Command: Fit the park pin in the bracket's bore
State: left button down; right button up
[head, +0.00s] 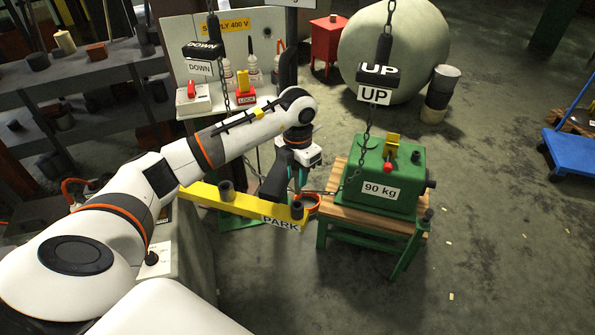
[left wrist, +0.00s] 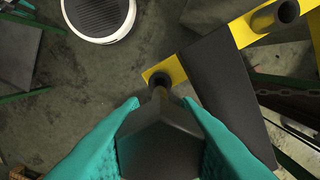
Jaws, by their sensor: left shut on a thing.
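A yellow bracket (head: 245,205) with a PARK label carries two dark upright sleeves, one mid-bar (head: 227,190) and one near its right end (head: 297,210). The wrist view shows the end sleeve (left wrist: 159,80) just beyond my fingertips. My left gripper (head: 298,180) is above the bracket's right end. Its teal fingers are shut on a dark faceted piece, seemingly the park pin (left wrist: 160,150), which points toward the end sleeve. The pin's tip is hidden, so I cannot tell whether it is over or inside the bore. My right gripper is out of view.
A green 90 kg block (head: 385,180) stands on a wooden-topped green stand (head: 345,205), right of the bracket. Chains hang with UP (head: 376,95) and DOWN (head: 200,68) tags. An orange ring (head: 312,200) with a chain lies close beside the bracket end.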

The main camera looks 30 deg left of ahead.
aim_at(298, 193)
pick_arm(q)
jog(key=shift+f+b, duration=1.1)
jog(key=shift+f, duration=0.65)
jog(key=shift+b, duration=0.35)
jog(key=shift+f+b, duration=2.2)
jog(key=shift+f, duration=0.65)
jog(key=c, duration=1)
grip_release()
jog(key=shift+r, duration=0.1)
jog(key=shift+r, duration=0.1)
jog(key=shift+r, duration=0.35)
notch_tip(298, 193, up, 11)
jog(key=b, duration=0.3)
jog(key=shift+d, duration=0.1)
